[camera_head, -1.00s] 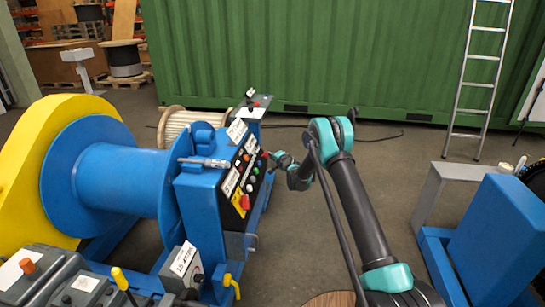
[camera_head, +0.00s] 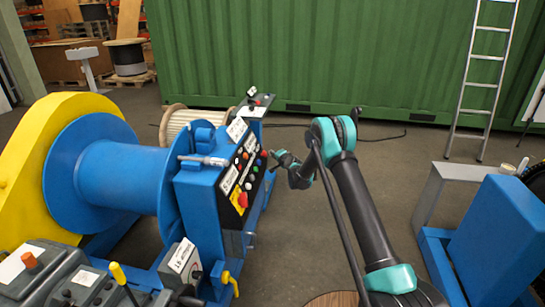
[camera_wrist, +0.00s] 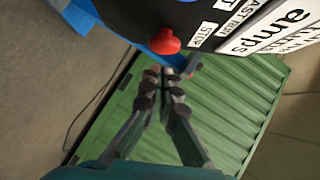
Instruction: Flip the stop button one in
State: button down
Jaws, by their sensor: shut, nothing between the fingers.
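A red stop button (camera_wrist: 163,42) sits at the edge of a dark panel in the wrist view, beside a white label reading STOP (camera_wrist: 196,38). A red knob near the far end of the blue machine's panel shows in the head view (camera_head: 264,154); it appears to be the same one. My gripper (camera_wrist: 166,75) is shut and empty, its fingertips just below the red button in the wrist view. I cannot tell whether they touch it. In the head view my gripper (camera_head: 275,154) is just right of the knob.
A larger red button (camera_head: 242,199) and several small coloured buttons sit on the same panel. The blue machine (camera_head: 200,210) carries a blue drum (camera_head: 115,175). A green container (camera_head: 330,60) stands behind. Another blue machine (camera_head: 500,230) is at right, with open floor between.

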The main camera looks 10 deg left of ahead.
jog(key=d+v, duration=0.1)
jog(key=v, duration=1)
jog(key=shift+w, duration=0.4)
jog(key=s+d+r+n+g+h, duration=0.25)
jog(key=s+d+r, duration=0.45)
jog(key=s, duration=0.4)
jog(key=s+d+r+n+g+h, duration=0.1)
jog(key=s+d+r+n, duration=0.3)
jog(key=s+d, duration=0.55)
jog(key=s+d+f+g+h, duration=0.1)
jog(key=s+d, duration=0.4)
jog(key=s, duration=0.6)
jog(key=s+d+f+n+g+h, duration=0.1)
jog(key=s+d, duration=0.4)
jog(key=s, duration=0.7)
jog(key=s+d+f+g+h, duration=0.2)
jog(key=s+d, duration=0.3)
jog(key=s, duration=0.6)
jog(key=shift+s+d+f+n+g, duration=0.2)
jog(key=shift+d+f+n+g, duration=0.15)
jog(key=shift+f, duration=0.1)
jog(key=shift+h, duration=0.25)
